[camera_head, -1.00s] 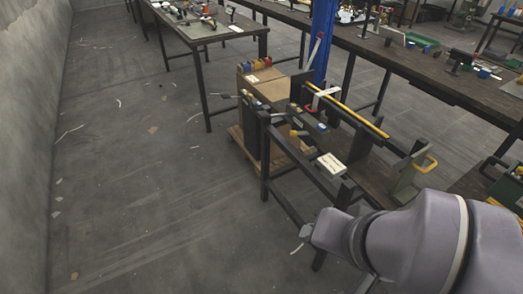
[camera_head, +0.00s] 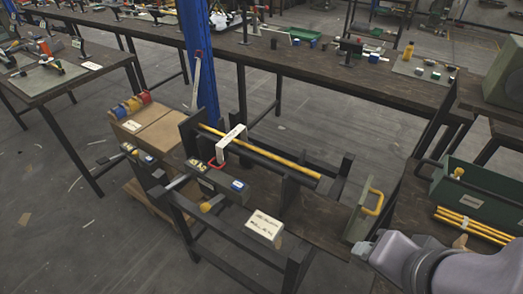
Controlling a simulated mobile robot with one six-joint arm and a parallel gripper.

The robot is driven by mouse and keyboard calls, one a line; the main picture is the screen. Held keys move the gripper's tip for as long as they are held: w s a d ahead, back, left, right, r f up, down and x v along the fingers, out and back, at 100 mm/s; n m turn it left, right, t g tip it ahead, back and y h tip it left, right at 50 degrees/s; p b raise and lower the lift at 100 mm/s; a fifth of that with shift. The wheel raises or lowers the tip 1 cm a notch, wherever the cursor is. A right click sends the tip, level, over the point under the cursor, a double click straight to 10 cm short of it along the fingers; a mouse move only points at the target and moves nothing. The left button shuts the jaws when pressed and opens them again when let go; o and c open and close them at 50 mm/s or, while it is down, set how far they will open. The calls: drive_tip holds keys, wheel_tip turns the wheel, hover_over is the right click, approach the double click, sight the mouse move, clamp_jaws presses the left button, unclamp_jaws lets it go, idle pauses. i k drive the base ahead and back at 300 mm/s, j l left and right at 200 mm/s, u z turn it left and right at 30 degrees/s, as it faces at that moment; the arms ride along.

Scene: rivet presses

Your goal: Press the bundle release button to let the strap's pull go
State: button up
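A long yellow bundle (camera_head: 262,151) lies in a dark frame in the middle of the bench. A white bracket-like piece (camera_head: 231,137) crosses over it, with a small red loop (camera_head: 215,163) beside it. In front is a dark block (camera_head: 222,184) with a small blue button-like part (camera_head: 238,185) on top and a yellow knob (camera_head: 212,203) at its front. I cannot tell which part is the bundle release button; the labels are too small to read. My arm reaches in at the lower right, apart from these parts. My gripper's fingers do not show.
A green plate with a yellow handle (camera_head: 362,215) stands at the bench's right end. A green bin (camera_head: 485,190) is further right. Cardboard boxes (camera_head: 150,130) stand left. Open floor lies at lower left.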

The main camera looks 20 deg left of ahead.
sight(238, 185)
drive_tip(key=u, duration=1.35)
